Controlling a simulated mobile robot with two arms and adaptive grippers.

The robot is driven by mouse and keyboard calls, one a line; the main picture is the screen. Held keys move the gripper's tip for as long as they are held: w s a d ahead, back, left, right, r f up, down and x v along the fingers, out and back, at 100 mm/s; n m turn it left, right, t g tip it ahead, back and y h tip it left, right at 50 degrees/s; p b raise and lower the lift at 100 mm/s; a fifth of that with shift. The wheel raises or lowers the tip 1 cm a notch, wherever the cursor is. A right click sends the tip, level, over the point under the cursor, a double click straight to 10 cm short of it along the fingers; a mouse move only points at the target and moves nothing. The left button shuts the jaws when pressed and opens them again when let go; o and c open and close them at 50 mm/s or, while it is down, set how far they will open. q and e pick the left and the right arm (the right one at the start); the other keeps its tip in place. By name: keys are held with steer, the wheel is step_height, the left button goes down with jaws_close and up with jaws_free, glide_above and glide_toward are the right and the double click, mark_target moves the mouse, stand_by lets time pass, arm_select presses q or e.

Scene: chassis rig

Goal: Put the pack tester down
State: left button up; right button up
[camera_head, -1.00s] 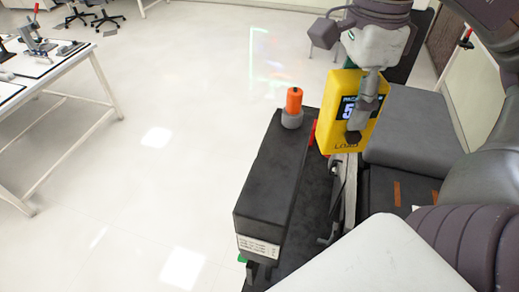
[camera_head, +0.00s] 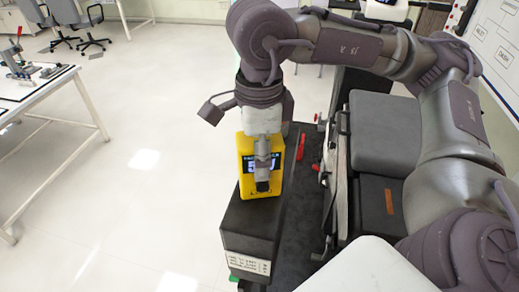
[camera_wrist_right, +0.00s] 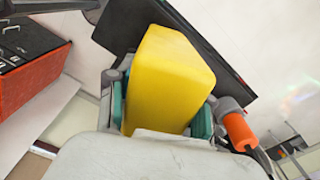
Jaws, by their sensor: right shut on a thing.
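The pack tester (camera_head: 274,180) is a yellow box with a dark display on its front. My right gripper (camera_head: 263,165) is shut on it, with the fingers across the display side. In the right wrist view the tester (camera_wrist_right: 170,75) sits between the teal finger pads (camera_wrist_right: 160,115). The tester is upright over the long black pack (camera_head: 250,225), which has a white label on its near end. I cannot tell whether the tester touches the pack's top. The orange knob (camera_wrist_right: 239,130) shows beside the gripper in the right wrist view. My left gripper is out of view.
A red part (camera_head: 301,147) lies on the dark deck right of the pack. Grey box-like modules (camera_head: 385,130) stand further right. A white worktable (camera_head: 45,100) with tools is at the left, with open floor between it and the rig.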

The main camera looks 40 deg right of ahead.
steer(key=shift+f, duration=0.1)
steer(key=shift+f+b, duration=0.2)
steer(key=shift+b, duration=0.2)
steer(key=o, duration=1.4)
steer(key=shift+r, duration=0.1)
steer(key=shift+r, duration=0.1)
step_height(320, 180, up, 12)
steer(key=shift+r, duration=0.1)
steer(key=shift+s+a, duration=0.1)
